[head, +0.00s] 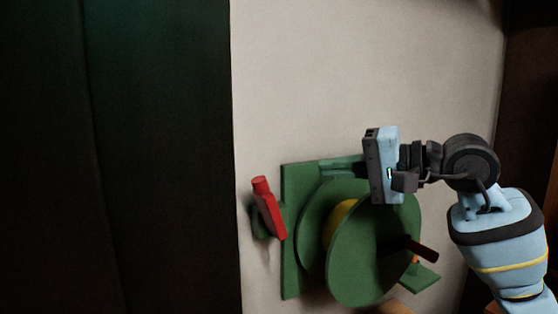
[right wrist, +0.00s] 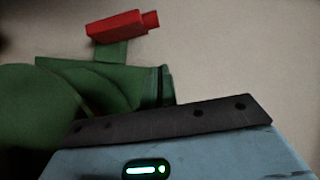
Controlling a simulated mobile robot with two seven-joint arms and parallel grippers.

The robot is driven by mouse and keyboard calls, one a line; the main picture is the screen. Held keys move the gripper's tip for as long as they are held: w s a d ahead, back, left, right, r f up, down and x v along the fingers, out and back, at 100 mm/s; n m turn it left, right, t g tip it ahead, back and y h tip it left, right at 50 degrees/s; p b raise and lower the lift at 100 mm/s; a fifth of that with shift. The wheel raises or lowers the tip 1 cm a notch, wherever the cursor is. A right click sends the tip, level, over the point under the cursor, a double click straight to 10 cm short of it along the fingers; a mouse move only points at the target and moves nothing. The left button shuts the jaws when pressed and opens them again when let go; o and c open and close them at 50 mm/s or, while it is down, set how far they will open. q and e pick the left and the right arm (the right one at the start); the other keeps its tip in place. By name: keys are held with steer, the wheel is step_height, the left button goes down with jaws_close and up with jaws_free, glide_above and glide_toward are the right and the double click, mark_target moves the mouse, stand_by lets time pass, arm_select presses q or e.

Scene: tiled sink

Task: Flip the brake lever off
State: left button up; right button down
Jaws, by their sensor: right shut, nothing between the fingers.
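The brake lever (head: 269,207) is red and sits on a small green mount at the left side of a green wall device. In the head view it leans, with its upper end to the left. It also shows in the right wrist view (right wrist: 118,27), at the top, with its narrow end to the right. My right gripper (head: 374,165) is shut and empty, near the upper right of the device and right of the lever, clearly apart from it. Its fingertips are hard to make out. My left gripper is not in view.
The green device has large round discs (head: 365,255), a yellow core (head: 340,222) and a dark handle (head: 424,249) sticking out at right. It is on a pale wall (head: 330,80). A dark panel (head: 120,150) fills the left. The wall area above the lever is clear.

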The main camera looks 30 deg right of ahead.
mark_target(258, 185)
arm_select(q)
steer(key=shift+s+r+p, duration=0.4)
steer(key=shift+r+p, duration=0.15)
steer(key=shift+p, duration=0.2)
arm_select(e)
steer(key=w+a+f, duration=0.2)
steer(key=w+a, duration=0.3)
steer(key=a, duration=0.1)
steer(key=shift+w, duration=0.2)
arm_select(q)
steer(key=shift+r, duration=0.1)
arm_select(e)
steer(key=shift+a, duration=0.15)
